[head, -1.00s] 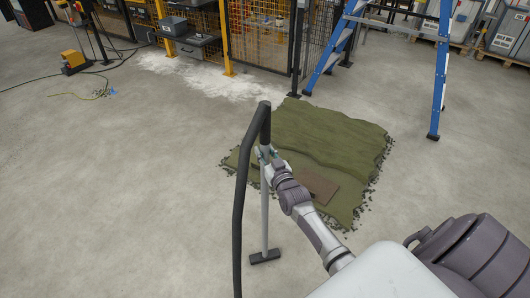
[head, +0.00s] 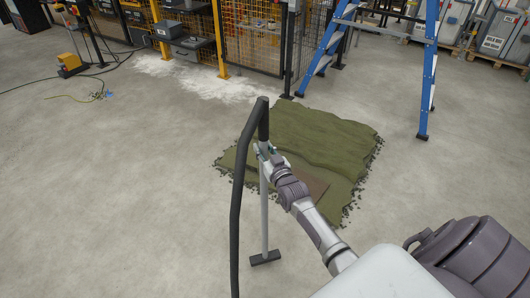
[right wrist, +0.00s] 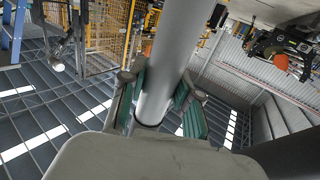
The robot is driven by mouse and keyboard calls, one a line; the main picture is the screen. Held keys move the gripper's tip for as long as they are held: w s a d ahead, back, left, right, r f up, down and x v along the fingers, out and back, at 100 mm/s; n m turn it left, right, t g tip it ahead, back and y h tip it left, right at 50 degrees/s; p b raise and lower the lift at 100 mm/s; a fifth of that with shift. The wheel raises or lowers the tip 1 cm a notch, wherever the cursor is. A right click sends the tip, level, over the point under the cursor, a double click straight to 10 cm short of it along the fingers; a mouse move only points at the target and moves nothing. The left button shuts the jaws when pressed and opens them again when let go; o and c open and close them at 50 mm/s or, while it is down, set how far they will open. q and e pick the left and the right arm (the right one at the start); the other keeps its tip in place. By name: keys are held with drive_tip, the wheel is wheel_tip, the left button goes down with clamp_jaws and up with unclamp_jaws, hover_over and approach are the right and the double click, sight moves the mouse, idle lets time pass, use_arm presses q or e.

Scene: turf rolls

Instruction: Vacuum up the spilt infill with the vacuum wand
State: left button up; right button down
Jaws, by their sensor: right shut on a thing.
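The vacuum wand (head: 264,215) is a grey tube with a black upper end and hose (head: 238,200) and a flat black floor head (head: 265,258). It stands nearly upright. My right gripper (head: 264,153) is shut on the tube near its top; in the right wrist view the grey tube (right wrist: 172,60) runs between the teal finger pads. Dark granules, seemingly infill (head: 353,203), lie along the edges of the green turf (head: 320,135). The floor head is in front of the turf, apart from it. My left gripper is out of view.
A brown flat piece (head: 310,187) lies at the turf's front. White powder (head: 195,78) covers floor by the yellow fence (head: 252,35). A blue stepladder (head: 428,85) stands right of the turf. A yellow device (head: 70,63) with cables is far left.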

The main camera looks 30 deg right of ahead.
sight(266, 141)
wheel_tip(266, 141, up, 4)
drive_tip(key=shift+d+f+p, duration=0.1)
drive_tip(key=shift+p, duration=0.9)
drive_tip(key=shift+r, duration=0.4)
